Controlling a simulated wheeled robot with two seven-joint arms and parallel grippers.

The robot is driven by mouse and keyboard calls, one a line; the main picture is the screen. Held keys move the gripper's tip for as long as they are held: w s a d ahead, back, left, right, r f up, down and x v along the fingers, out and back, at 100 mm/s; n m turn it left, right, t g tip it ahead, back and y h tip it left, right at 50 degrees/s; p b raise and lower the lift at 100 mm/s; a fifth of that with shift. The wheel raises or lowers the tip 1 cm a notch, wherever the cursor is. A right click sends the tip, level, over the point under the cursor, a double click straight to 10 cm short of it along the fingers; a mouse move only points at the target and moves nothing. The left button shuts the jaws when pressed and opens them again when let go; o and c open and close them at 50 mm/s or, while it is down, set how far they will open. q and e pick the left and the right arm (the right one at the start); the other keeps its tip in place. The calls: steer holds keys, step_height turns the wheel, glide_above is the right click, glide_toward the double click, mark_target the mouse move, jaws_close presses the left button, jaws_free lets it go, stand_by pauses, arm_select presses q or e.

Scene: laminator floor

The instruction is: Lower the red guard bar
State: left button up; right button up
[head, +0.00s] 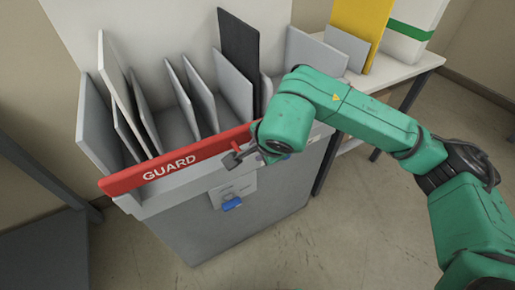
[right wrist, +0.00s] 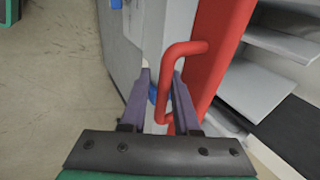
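The red guard bar (head: 205,149), lettered GUARD, runs along the top front edge of the grey machine (head: 245,225). In the right wrist view the red bar (right wrist: 213,45) stands right of the fingers, with a bent red handle (right wrist: 166,72) on it. My right gripper (head: 237,158) is at the bar's right part in the head view. In the right wrist view my right gripper (right wrist: 160,78) is open, with the handle between its two fingers and a gap on the left side. Part of the handle is hidden behind the right finger. My left gripper is not in view.
Several grey panels and one dark panel (head: 239,60) stand upright behind the bar. A blue part (head: 232,203) sits on the machine's front. A table (head: 395,75) at right holds a yellow binder (head: 360,25). The floor in front is clear.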

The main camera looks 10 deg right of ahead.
steer(key=shift+r, duration=0.15)
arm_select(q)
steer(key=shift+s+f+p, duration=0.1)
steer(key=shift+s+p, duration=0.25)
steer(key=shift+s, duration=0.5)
arm_select(e)
steer(key=v, duration=1.4)
steer(key=shift+s, duration=0.2)
steer(key=shift+d, duration=0.1)
